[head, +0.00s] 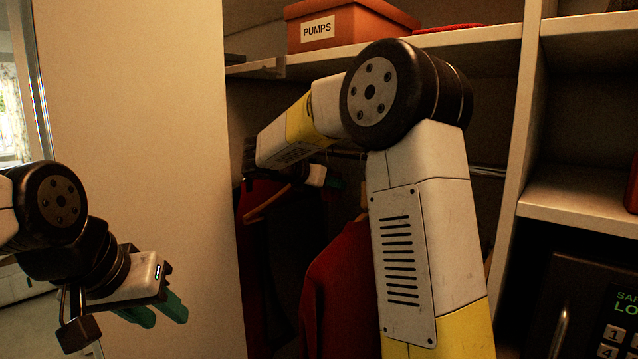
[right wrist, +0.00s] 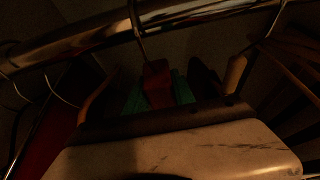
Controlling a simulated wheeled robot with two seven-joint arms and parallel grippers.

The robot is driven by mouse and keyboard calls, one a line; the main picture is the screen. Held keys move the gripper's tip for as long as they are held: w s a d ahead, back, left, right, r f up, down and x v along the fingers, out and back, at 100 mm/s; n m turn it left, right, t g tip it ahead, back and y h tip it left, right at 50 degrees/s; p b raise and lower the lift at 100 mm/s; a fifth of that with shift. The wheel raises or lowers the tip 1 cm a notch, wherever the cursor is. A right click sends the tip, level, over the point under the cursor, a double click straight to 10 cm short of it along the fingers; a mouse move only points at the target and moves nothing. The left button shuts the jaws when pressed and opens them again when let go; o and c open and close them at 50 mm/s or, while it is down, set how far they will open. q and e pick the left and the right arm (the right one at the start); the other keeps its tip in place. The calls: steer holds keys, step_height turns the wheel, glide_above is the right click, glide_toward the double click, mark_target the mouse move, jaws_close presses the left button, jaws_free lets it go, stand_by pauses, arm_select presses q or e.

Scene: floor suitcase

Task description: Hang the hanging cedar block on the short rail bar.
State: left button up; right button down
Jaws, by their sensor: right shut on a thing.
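The cedar block (right wrist: 157,84) is a small reddish-brown piece with a thin metal hook rising from its top. My right gripper (right wrist: 158,92) is shut on it, with green fingers on both sides. The hook's wire runs up across the rail bar (right wrist: 85,47) in the right wrist view; I cannot tell whether it bears on the bar. In the head view the rail (head: 488,171) is mostly hidden by my right arm. My right gripper (head: 334,183) is deep in the closet there, and the block cannot be made out. My left gripper (head: 165,311) is open and empty outside the closet.
Hangers with a red garment (head: 338,285) and dark clothes hang below the rail, close to my right arm. A wooden hanger (right wrist: 236,72) is near the right of the gripper. An orange PUMPS box (head: 350,22) sits on the shelf above. A safe (head: 590,310) stands at right.

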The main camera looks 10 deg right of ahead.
steer(key=c, duration=1)
jaws_free()
steer(key=shift+o, duration=0.2)
steer(key=shift+a, duration=0.1)
